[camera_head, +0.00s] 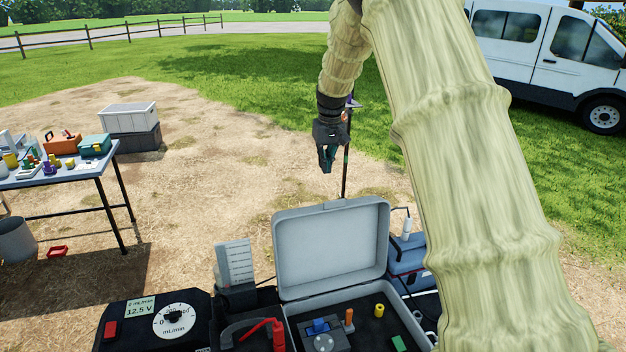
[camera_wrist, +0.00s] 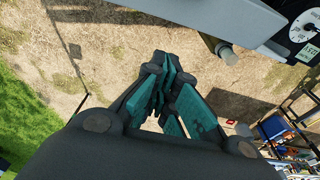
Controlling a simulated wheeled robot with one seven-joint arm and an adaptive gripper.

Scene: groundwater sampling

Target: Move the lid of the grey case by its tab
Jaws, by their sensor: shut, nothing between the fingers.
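The grey case (camera_head: 287,313) stands at the bottom centre of the head view. Its lid (camera_head: 331,240) is raised, with its inner side facing me. I cannot make out the tab on the lid. Inside the case are a grey device with a blue part (camera_head: 322,338), an orange piece (camera_head: 349,321), a yellow piece (camera_head: 379,311) and a green piece (camera_head: 398,343). My gripper (camera_head: 327,165) is shut and empty in the air above and beyond the lid, apart from it. Its fingers also show in the wrist view (camera_wrist: 168,95), with nothing between them.
A black pump unit with a dial (camera_head: 174,318) and a red-handled tool (camera_head: 262,331) lie left of the case. A blue box (camera_head: 406,256) stands right of it. A thin pole (camera_head: 346,170) rises close beside my gripper. A cluttered table (camera_head: 60,180) is at the left.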

